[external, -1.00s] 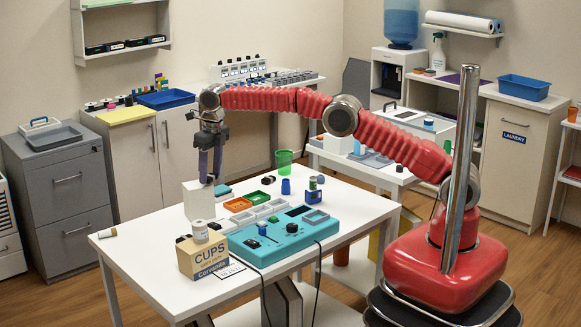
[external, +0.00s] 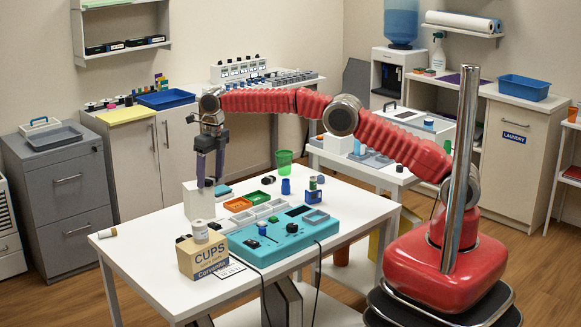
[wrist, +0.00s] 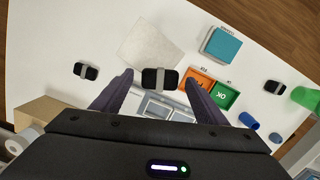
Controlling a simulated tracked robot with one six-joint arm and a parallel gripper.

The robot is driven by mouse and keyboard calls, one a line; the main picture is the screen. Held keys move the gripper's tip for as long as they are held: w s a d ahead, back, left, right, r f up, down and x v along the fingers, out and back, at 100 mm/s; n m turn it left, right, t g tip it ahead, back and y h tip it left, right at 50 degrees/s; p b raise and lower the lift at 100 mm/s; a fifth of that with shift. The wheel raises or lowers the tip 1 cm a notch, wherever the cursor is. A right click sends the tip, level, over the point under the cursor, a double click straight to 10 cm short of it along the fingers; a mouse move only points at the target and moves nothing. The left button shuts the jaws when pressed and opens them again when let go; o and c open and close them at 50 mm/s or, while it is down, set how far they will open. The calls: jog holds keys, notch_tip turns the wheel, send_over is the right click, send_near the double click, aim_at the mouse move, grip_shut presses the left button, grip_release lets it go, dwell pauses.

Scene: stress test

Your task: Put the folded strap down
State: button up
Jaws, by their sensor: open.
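My gripper (external: 209,182) points down at the far left part of the white table, its two dark fingers apart. In the wrist view, my gripper (wrist: 144,82) is open, with a black folded strap (wrist: 159,78) with a grey band lying between and just ahead of the fingertips. The strap looks free of both fingers. Its height over the surface is hard to tell. Two similar black banded pieces lie apart, one at left (wrist: 86,71) and one at right (wrist: 274,87).
Orange (wrist: 196,80) and green (wrist: 225,95) trays sit close at right. A green cup (external: 284,161) stands behind.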

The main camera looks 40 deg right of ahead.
aim_at(213, 179)
jog(key=shift+s+d+r, duration=0.1)
jog(key=shift+s+r, duration=0.05)
jog(key=shift+r, duration=1.1)
jog(key=shift+s+a+r, duration=0.1)
jog(key=shift+s+r, duration=0.05)
jog(key=shift+r, duration=1.15)
jog(key=shift+s+d+r, duration=0.1)
jog(key=shift+s+r, duration=0.05)
jog(key=shift+r, duration=1.1)
